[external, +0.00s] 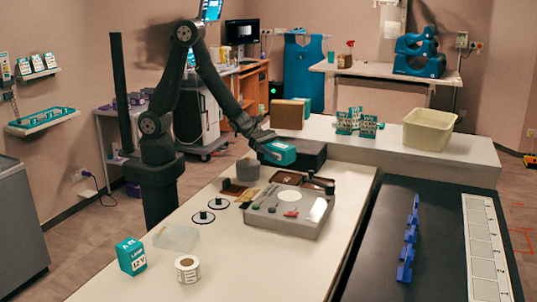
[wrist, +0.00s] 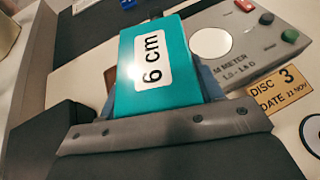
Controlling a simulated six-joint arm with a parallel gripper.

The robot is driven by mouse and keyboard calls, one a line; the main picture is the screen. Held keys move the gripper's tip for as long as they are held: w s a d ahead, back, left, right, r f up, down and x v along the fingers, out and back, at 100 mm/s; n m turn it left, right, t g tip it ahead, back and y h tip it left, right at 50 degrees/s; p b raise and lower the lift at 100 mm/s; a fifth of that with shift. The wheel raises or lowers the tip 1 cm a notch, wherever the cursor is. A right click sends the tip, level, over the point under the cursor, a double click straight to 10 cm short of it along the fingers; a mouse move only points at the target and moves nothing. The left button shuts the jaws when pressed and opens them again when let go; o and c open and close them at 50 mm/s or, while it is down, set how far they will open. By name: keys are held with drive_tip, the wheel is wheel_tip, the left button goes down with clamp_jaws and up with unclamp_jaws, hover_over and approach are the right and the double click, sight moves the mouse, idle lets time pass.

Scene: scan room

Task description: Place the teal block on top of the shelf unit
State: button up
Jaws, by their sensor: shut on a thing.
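The teal block, marked "6 cm" in the wrist view (wrist: 155,75), is held in my gripper (external: 267,147). My gripper is shut on it. In the external view the teal block (external: 279,153) is tilted and above the table, in front of a dark block. A low white unit (external: 400,152) runs along the back right and carries several things on its top; I cannot tell for sure whether this is the shelf unit.
A grey meter (external: 290,209) stands below the gripper on the white table. A brown box (external: 287,115), several small teal-and-white packs (external: 357,122) and a cream bin (external: 429,129) stand on the white unit. Another teal box (external: 131,257) and a label roll (external: 187,268) are at front left.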

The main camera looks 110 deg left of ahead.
idle(0.4)
drive_tip(key=d+m+h, duration=0.1)
drive_tip(key=d, duration=0.3)
drive_tip(key=d+h, duration=0.1)
drive_tip(key=d, duration=0.2)
drive_tip(key=w+d+m+g, duration=0.1)
drive_tip(key=d, duration=0.3)
drive_tip(key=shift+w+d+m+h, duration=0.1)
drive_tip(key=shift+d+m+h, duration=0.2)
drive_tip(key=shift+d+h, duration=0.1)
drive_tip(key=d, duration=0.4)
drive_tip(key=s+d+m+g+h, duration=0.1)
drive_tip(key=d, duration=0.2)
drive_tip(key=d+m+h, duration=0.1)
drive_tip(key=d, duration=0.3)
drive_tip(key=shift+s+d+g, duration=0.15)
drive_tip(key=shift+d+g, duration=0.2)
drive_tip(key=shift+g, duration=0.05)
drive_tip(key=s+d+m+g+h, duration=0.25)
drive_tip(key=s+d, duration=0.25)
drive_tip(key=d, duration=0.6)
drive_tip(key=s+d+m+g+h, duration=0.1)
drive_tip(key=s+d+m+g, duration=0.3)
drive_tip(key=d, duration=0.8)
drive_tip(key=n+t, duration=0.1)
drive_tip(key=t, duration=0.1)
hover_over(227, 246)
drive_tip(key=f, duration=0.7)
drive_tip(key=shift+d+f, duration=0.2)
drive_tip(key=shift+f, duration=2.05)
